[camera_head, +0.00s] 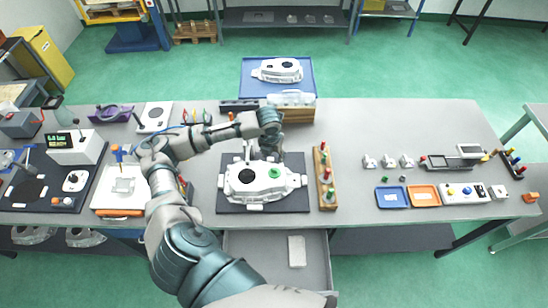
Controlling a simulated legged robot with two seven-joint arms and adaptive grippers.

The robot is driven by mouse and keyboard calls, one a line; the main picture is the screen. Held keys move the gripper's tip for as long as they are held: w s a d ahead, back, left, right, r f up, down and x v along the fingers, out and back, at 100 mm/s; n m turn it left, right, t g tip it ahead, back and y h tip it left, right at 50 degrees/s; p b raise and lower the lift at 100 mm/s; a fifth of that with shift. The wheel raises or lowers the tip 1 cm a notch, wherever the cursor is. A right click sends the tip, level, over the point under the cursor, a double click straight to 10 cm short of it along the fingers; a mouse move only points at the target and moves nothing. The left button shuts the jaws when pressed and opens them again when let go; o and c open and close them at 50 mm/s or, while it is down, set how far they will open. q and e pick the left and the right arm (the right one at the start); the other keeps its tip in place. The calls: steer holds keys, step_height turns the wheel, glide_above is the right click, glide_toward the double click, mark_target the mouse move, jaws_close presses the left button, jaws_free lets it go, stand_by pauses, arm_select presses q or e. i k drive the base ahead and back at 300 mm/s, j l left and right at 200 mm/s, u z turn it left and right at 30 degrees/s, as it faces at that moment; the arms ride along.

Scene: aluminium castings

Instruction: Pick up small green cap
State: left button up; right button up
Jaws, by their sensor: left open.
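A white aluminium casting (243,186) lies on a dark mat (295,198) in the middle of the bench. A small green cap (275,172) shows on the right part of the casting's top. A dark round opening shows to its left. My left gripper (263,156) is open and points down just behind the casting, a little above and left of the green cap in the picture. Its fingertips are small here, and I cannot tell whether they touch anything. My right gripper is not in view.
A wooden rack (324,180) with red and green knobs stands right of the mat. Behind, a wooden box (300,113) holds clear parts, and a blue tray (249,80) bears another casting. Blue (383,204) and orange trays (424,204) lie to the right.

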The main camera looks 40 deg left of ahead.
mark_target(273, 173)
steer(key=k, duration=1.5)
